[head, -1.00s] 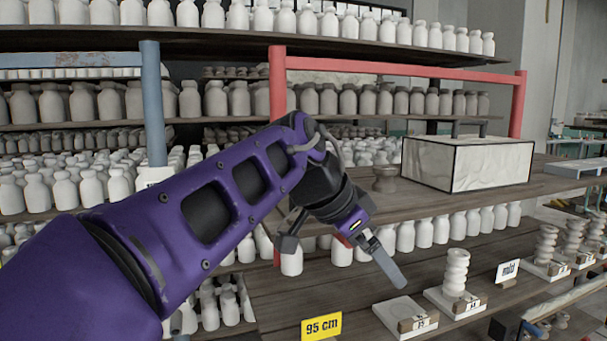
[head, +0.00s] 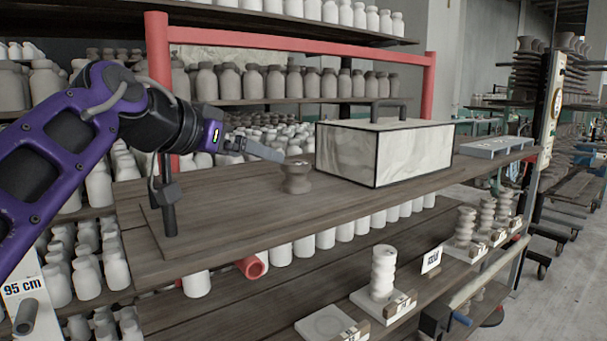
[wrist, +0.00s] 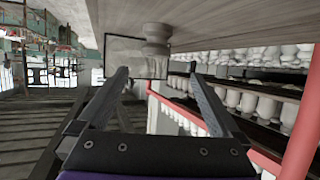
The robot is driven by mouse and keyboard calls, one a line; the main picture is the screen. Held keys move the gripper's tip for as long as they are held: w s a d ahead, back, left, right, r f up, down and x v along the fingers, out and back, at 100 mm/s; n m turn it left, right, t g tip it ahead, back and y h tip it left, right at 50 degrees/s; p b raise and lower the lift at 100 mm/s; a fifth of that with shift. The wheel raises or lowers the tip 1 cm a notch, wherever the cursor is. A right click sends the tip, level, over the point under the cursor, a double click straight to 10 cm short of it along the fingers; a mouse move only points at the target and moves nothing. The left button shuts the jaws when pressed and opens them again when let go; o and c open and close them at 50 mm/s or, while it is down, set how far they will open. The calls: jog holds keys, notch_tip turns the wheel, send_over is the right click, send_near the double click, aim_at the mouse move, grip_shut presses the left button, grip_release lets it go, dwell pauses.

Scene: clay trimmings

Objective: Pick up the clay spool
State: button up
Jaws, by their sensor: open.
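The clay spool (head: 297,177) is a small grey-brown waisted piece, standing upright on the upper wooden shelf board (head: 225,205), left of a marbled box. My gripper (head: 268,151) is just left of the spool and about level with its top, its fingers pointing right toward it. In the wrist view my gripper (wrist: 158,76) is open and empty, with its two fingers spread wide. The spool (wrist: 156,38) shows there upside down, beyond the fingertips and roughly centred between them. No finger appears to touch it.
The marbled box (head: 385,152) with black edges and a handle stands right of the spool. A red post (head: 158,95) and rail frame the shelf behind. Bottles crowd the shelves behind and below. Stacked spools (head: 382,272) stand on the lower shelf.

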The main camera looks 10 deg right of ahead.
aim_at(285, 165)
jog(key=x, duration=1.1)
jog(key=shift+d+f, duration=0.15)
jog(key=shift+d, duration=0.05)
jog(key=x, duration=0.4)
jog(key=shift+d+r, duration=0.25)
jog(key=shift+d, duration=0.1)
jog(key=shift+w+d+f, duration=0.25)
jog(key=shift+w+d, duration=0.05)
jog(key=shift+w, duration=0.1)
jog(key=c, duration=1.6)
